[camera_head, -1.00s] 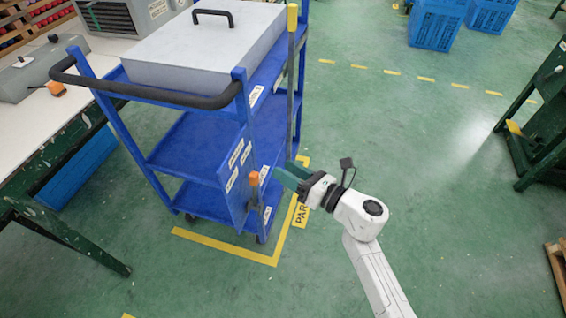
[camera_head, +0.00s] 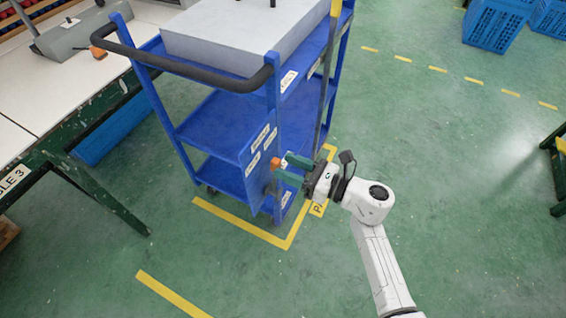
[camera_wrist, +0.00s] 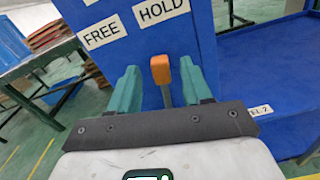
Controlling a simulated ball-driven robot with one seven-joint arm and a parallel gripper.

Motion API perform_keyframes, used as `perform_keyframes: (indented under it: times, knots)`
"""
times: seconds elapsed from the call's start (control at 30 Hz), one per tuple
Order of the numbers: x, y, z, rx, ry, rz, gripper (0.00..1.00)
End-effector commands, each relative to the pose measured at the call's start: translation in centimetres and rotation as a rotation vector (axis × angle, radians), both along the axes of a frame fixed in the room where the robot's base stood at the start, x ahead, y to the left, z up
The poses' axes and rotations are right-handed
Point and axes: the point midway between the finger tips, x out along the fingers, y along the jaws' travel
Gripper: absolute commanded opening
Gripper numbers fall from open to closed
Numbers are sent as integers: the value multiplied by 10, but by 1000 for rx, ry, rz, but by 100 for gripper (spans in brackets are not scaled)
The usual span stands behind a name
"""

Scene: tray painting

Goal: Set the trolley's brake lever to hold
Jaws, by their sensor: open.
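The blue trolley (camera_head: 215,122) stands with a grey lidded box (camera_head: 232,38) on its top shelf. Its brake lever has an orange knob (camera_wrist: 160,69) on a thin grey stem, in front of a blue panel (camera_wrist: 170,48). The panel bears a FREE label (camera_wrist: 102,33) at left and a HOLD label (camera_wrist: 161,11) at right. In the head view the knob (camera_head: 276,163) is at the tips of my gripper (camera_head: 283,168). My gripper's green fingers are open, one on each side of the lever in the wrist view; contact cannot be told.
A worktable (camera_head: 30,110) with green legs stands to the left of the trolley. Yellow floor tape (camera_head: 240,228) runs around the trolley's wheels. Blue crates (camera_head: 495,25) stand at the back right.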

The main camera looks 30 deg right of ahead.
Motion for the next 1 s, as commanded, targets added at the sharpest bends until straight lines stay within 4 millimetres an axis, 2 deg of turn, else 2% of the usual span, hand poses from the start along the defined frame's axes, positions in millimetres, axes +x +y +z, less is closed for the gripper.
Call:
perform_keyframes:
  times: [0.2, 0.53, 1.0]
  knots:
    - [16, 12, 0, 1, 0, 1, 49]
    - [19, 14, 0, 1, 0, -1, 49]
    - [19, 13, 0, 1, 0, -1, 5]
